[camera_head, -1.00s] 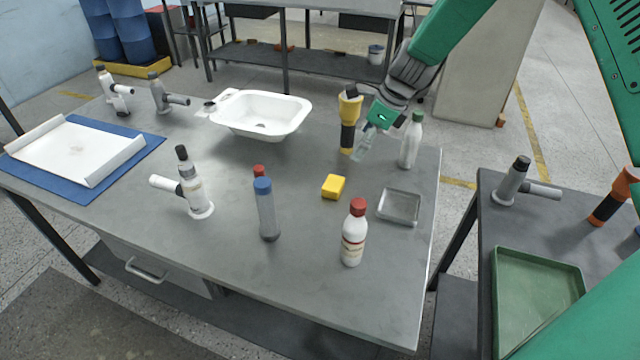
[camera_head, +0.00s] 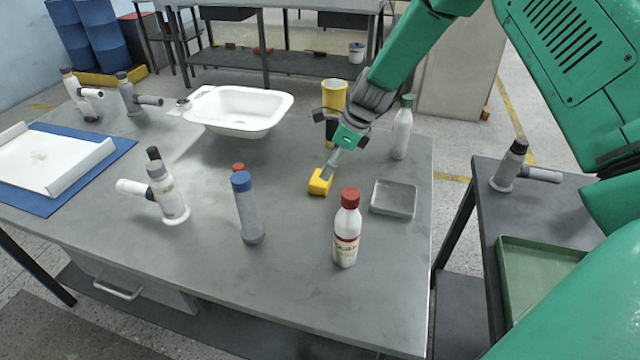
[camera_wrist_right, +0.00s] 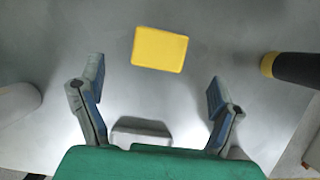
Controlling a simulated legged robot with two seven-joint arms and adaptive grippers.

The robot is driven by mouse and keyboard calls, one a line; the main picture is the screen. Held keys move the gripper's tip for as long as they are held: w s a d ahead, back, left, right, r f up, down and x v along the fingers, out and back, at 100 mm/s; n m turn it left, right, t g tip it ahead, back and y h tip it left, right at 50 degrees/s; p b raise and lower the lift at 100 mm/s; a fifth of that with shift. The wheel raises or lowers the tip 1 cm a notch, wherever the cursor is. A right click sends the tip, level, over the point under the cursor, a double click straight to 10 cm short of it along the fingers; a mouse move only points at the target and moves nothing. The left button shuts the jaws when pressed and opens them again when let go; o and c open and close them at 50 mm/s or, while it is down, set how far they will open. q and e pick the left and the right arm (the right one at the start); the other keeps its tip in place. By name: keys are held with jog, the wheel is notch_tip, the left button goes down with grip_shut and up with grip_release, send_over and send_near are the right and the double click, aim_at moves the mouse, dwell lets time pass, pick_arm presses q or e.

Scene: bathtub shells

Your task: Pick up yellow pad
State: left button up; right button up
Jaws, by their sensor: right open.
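The yellow pad (camera_head: 319,184) lies on the grey table (camera_head: 290,270), right of the middle. My right gripper (camera_head: 328,174) is close above and behind it in the head view, pointing down, and its fingertips overlap the pad's far edge there. In the right wrist view the fingers (camera_wrist_right: 157,90) are spread wide and empty, and the pad (camera_wrist_right: 160,49) lies ahead of them, between their lines. I cannot tell from the head view whether a finger touches the pad. My left gripper is out of view.
A grey square tray (camera_head: 394,198) and a red-capped bottle (camera_head: 346,230) stand to the pad's right and front. A blue-capped bottle (camera_head: 246,207) is to its left. A yellow-black tool (camera_head: 333,97) and a white bottle (camera_head: 402,130) stand behind.

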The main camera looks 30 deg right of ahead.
aim_at(318, 177)
jog(key=shift+w+d+f, duration=0.1)
jog(key=shift+w+f, duration=0.1)
jog(key=shift+f, duration=0.3)
jog(key=shift+w+d+f, duration=0.1)
jog(key=shift+w+f, duration=0.05)
jog(key=shift+f, duration=0.3)
jog(key=a+f, duration=0.1)
jog(key=w+a+f, duration=0.1)
jog(key=f, duration=0.1)
jog(key=a+f, duration=0.1)
jog(key=shift+w+f, duration=0.2)
jog(key=shift+w, duration=0.1)
jog(key=shift+d, duration=0.4)
jog(key=shift+s+d+f, duration=0.1)
jog(key=shift+d, duration=0.05)
jog(key=c, duration=0.4)
jog(key=shift+d, duration=0.15)
jog(key=c, duration=0.6)
jog(key=shift+a, duration=0.35)
jog(key=shift+c, duration=0.2)
jog(key=shift+a+r, duration=0.2)
jog(key=shift+r, duration=0.3)
jog(key=r, duration=0.8)
jog(key=shift+d+r, duration=0.2)
jog(key=shift+d, duration=0.2)
jog(key=shift+a+r, duration=0.25)
jog(key=shift+r, duration=0.15)
